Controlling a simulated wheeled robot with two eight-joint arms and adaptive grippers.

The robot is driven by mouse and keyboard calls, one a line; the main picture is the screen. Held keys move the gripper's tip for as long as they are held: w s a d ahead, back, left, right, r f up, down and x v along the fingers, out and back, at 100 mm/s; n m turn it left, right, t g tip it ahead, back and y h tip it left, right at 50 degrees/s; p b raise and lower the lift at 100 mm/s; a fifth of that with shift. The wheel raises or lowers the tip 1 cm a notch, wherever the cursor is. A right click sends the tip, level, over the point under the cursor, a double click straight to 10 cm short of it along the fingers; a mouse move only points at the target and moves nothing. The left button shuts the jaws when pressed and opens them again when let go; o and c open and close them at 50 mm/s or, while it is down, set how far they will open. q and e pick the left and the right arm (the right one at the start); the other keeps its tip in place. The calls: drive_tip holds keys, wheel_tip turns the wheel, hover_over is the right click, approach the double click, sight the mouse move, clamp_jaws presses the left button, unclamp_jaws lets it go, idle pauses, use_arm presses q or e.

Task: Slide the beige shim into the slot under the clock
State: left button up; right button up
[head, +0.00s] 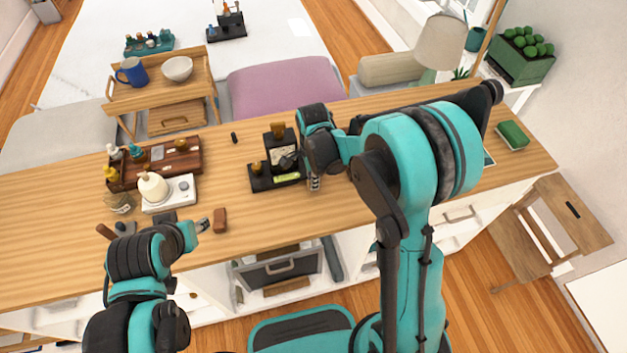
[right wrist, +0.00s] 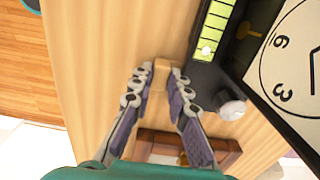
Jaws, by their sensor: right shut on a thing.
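The clock (head: 284,158) stands on a black base on the wooden counter, with a yellow-green strip on the base. In the right wrist view the clock's white dial (right wrist: 292,65) fills the right side, beside the green strip (right wrist: 215,30). My right gripper (head: 314,186) is at the right end of the base. It is shut on the beige shim (right wrist: 161,74), which shows between the fingertips, apart from the strip. I cannot make out the slot. My left gripper (head: 205,225) is low over the counter, near a brown block (head: 220,220); its finger opening is unclear.
A wooden tray of bottles (head: 178,158) and a white scale (head: 180,193) with a cream round-bodied vessel stand at the left. The counter is clear between the brown block and the clock base. A green sponge-like block (head: 512,134) lies far right.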

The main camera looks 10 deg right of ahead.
drive_tip(key=shift+w, duration=0.1)
drive_tip(key=o, duration=0.9)
drive_tip(key=shift+r, duration=0.1)
wheel_tip(320, 180, up, 12)
drive_tip(key=s+d+r+n+t, duration=0.1)
drive_tip(key=s+d+n+t, duration=0.1)
drive_tip(key=s+n, duration=0.5)
drive_tip(key=s+d+r+n+t+b, duration=0.1)
drive_tip(key=s+d+n+t, duration=0.2)
drive_tip(key=s+n+t, duration=0.2)
drive_tip(key=s+n, duration=0.3)
drive_tip(key=n, duration=0.2)
drive_tip(key=shift+s+n, duration=0.2)
drive_tip(key=shift+n, duration=0.1)
